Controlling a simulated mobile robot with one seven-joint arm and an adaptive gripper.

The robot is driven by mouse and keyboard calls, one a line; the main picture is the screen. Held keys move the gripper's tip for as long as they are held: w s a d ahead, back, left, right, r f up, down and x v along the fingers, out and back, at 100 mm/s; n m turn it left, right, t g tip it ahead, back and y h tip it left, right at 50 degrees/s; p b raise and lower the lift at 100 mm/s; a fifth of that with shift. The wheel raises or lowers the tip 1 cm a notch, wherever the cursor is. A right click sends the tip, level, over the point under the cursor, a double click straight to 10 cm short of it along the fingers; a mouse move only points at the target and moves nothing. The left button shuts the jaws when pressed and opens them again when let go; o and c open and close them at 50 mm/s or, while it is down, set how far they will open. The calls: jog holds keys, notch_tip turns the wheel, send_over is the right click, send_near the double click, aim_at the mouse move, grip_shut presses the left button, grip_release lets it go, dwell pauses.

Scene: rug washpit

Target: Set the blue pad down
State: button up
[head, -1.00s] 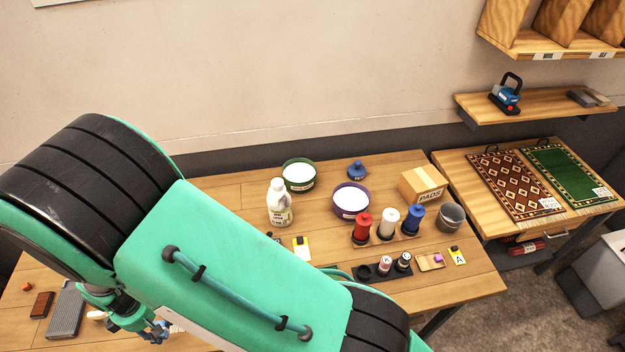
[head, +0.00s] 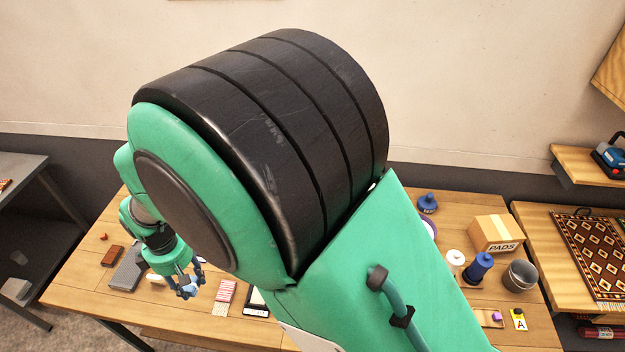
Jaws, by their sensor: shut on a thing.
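My gripper (head: 190,283) hangs over the left front part of the wooden table, pointing down. Its dark fingers are shut on a small light blue thing, which looks like the blue pad (head: 188,288). The pad is mostly covered by the fingers. I cannot tell whether it touches the table top (head: 185,320) or hangs just above it.
A grey block (head: 128,270) and a brown brick (head: 112,256) lie left of my gripper. A red-striped card (head: 224,293) lies to its right. A PADS box (head: 492,234), a blue spool (head: 479,266) and a grey cup (head: 520,275) stand at right. My arm hides the table's middle.

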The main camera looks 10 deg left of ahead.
jog(key=shift+w+d+r, duration=0.15)
jog(key=shift+w+r, duration=0.15)
jog(key=shift+r, duration=0.3)
jog(key=shift+w+d+r, duration=0.15)
jog(key=shift+w+r, duration=0.1)
jog(key=shift+r, duration=0.3)
jog(key=w+d+m, duration=0.8)
jog(key=w+d, duration=2)
jog(key=w, duration=0.4)
jog(key=w+d, duration=0.2)
jog(key=d, duration=0.2)
jog(key=w+d+m, duration=0.1)
jog(key=w+d, duration=0.1)
jog(key=d, duration=0.2)
jog(key=w+d+m, duration=0.1)
jog(key=w+d, duration=0.1)
jog(key=d, duration=0.3)
jog(key=shift+w+d+b, duration=0.1)
jog(key=shift+w+b, duration=0.05)
jog(key=shift+b, duration=0.25)
jog(key=w+d+m, duration=0.2)
jog(key=d+m, duration=0.6)
jog(key=d, duration=3.5)
jog(key=shift+n, duration=0.3)
jog(key=f, duration=1.7)
jog(key=shift+w+a+f, duration=0.15)
jog(key=shift+a, duration=0.05)
jog(key=shift+f, duration=0.4)
jog(key=shift+w, duration=0.1)
